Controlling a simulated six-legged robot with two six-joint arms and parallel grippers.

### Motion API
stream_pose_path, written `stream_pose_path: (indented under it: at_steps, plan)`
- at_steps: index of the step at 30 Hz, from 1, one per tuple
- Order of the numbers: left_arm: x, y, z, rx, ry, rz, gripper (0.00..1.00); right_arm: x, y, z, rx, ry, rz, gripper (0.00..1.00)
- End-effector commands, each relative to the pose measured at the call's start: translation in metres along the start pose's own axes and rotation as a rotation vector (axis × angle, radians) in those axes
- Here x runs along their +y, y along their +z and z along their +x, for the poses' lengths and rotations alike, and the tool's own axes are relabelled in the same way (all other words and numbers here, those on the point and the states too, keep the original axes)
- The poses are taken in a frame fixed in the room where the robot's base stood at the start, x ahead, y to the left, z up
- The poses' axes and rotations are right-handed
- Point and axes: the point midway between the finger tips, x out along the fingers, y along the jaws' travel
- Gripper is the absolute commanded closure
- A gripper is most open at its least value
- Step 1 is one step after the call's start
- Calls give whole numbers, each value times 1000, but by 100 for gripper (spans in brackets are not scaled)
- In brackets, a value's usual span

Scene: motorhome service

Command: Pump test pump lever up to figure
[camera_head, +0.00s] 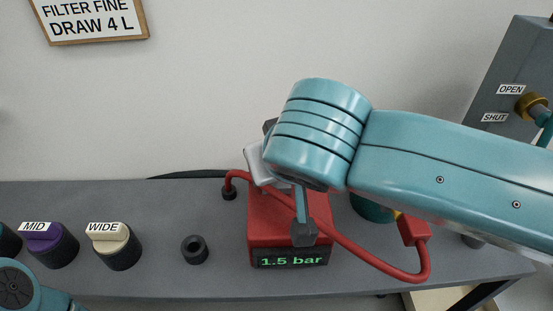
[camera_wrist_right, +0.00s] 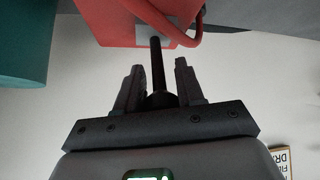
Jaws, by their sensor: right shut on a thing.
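The red test pump (camera_head: 262,218) stands on the grey bench, and its display (camera_head: 290,259) reads 1.5 bar in green. Its red body (camera_wrist_right: 125,20) also shows at the top of the right wrist view. The black pump lever (camera_wrist_right: 157,60) runs from the pump to between the fingers of my right gripper (camera_wrist_right: 159,68), which is shut on its dark end. In the head view my right arm hides the lever and most of this gripper. My left gripper is out of view.
A red hose (camera_head: 360,254) loops from the bench to a red fitting (camera_head: 414,230) on the right. Purple MID (camera_head: 55,246) and cream WIDE (camera_head: 118,247) knobs and a black ring (camera_head: 195,250) stand left. A grey OPEN/SHUT panel (camera_head: 515,65) stands at the right.

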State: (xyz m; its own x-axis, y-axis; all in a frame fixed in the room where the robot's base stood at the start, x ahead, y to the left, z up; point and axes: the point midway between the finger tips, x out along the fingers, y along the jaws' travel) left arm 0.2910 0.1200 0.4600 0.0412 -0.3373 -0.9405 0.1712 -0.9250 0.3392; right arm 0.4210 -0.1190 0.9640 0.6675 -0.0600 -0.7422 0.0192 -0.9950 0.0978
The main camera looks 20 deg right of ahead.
Motion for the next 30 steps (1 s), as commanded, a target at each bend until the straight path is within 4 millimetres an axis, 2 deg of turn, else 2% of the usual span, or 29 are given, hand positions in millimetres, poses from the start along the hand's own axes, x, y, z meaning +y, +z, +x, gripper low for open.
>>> stream_pose_path:
  at_steps: [5,6,7,15,19,23,30]
  plan:
    - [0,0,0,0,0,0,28,-1,4,1,-12,2,-2,100]
    - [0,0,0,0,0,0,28,0,3,1,-12,2,-2,49]
    - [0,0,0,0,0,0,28,0,3,1,-11,2,-2,43]
    - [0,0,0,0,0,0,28,0,2,0,-6,1,-1,43]
    - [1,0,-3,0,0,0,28,-1,0,-10,-2,-1,-2,43]
    - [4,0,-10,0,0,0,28,-1,-2,-37,0,-3,-3,43]
    - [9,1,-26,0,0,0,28,-1,-2,-103,-1,-5,-3,43]
